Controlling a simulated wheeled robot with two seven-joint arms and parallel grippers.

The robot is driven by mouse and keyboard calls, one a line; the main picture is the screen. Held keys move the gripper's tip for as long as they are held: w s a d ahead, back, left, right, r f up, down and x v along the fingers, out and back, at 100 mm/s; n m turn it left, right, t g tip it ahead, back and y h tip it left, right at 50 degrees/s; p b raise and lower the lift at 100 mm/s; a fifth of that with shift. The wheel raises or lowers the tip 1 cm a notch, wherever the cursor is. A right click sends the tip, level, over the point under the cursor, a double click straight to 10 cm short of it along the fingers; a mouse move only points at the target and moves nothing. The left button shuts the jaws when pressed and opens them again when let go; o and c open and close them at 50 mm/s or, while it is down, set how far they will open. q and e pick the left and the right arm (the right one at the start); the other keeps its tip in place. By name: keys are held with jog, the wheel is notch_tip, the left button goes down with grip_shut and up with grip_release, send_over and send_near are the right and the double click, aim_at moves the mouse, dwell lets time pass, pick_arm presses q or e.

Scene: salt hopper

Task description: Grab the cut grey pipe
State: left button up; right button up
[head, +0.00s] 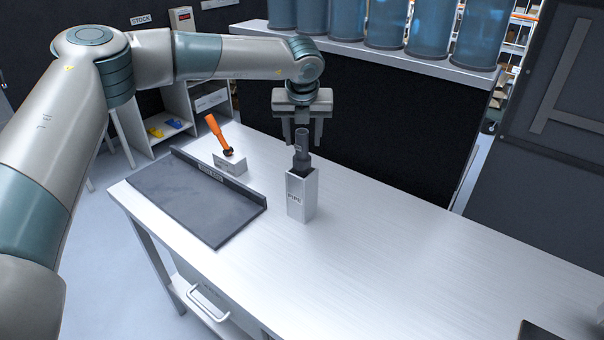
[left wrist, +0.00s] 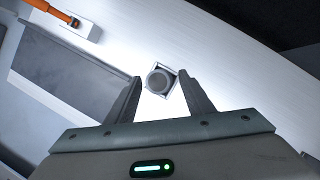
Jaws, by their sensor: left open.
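The cut grey pipe (head: 301,150) stands upright in a square metal holder (head: 302,198) labelled PIPE on the workbench. Its upper part sticks out of the holder. My left gripper (head: 302,143) is open and points down at the pipe's top, with a finger on each side in the head view. In the left wrist view, the round end of the pipe (left wrist: 158,81) shows ahead of and between the open fingertips (left wrist: 160,78). Contact between fingers and pipe is not visible. My right gripper is not in view.
A dark tray (head: 190,195) with a raised back edge lies left of the holder. An orange-handled tool (head: 217,132) stands in a small block (head: 231,163) behind it. Blue cylinders (head: 390,22) line a shelf at the back. The bench's right side is mostly clear.

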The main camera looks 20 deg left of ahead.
pick_arm(q)
jog(key=shift+w+a+f+p, duration=0.15)
jog(key=shift+w+f+p, duration=0.3)
jog(key=shift+p, duration=0.3)
jog(key=shift+p+x, duration=0.55)
jog(key=shift+x, duration=0.5)
jog(key=shift+w+a+f, duration=0.1)
jog(key=shift+w+f, duration=0.05)
jog(key=shift+f, duration=0.5)
grip_shut()
